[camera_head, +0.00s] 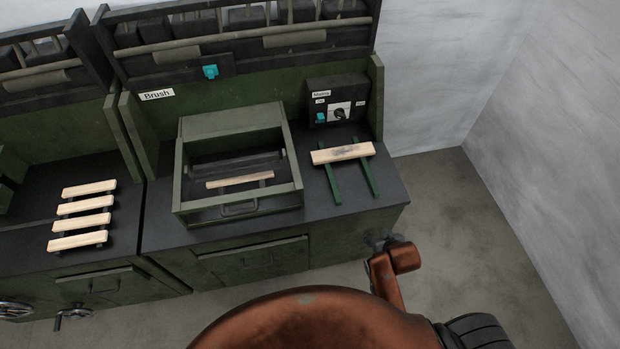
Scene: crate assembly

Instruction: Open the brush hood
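The brush hood (291,160) is a green box-like frame with a large window, on the dark top of the station labelled Brush (156,95). It is down, with its lower edge near the worktop. A handle (240,209) is on its front side. A pale wooden slat (240,180) shows through the window. My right gripper (378,241) is a small dark shape at the end of my orange arm, in front of the station's right front corner and apart from the hood. Its fingers are too small and hidden to read. My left gripper is out of view.
A wooden slat (342,153) lies across two green rails (368,180) right of the hood. A control box (337,102) labelled Mains stands behind it. Several slats (83,215) lie on the left bench. Grey walls and open floor (470,230) are at right.

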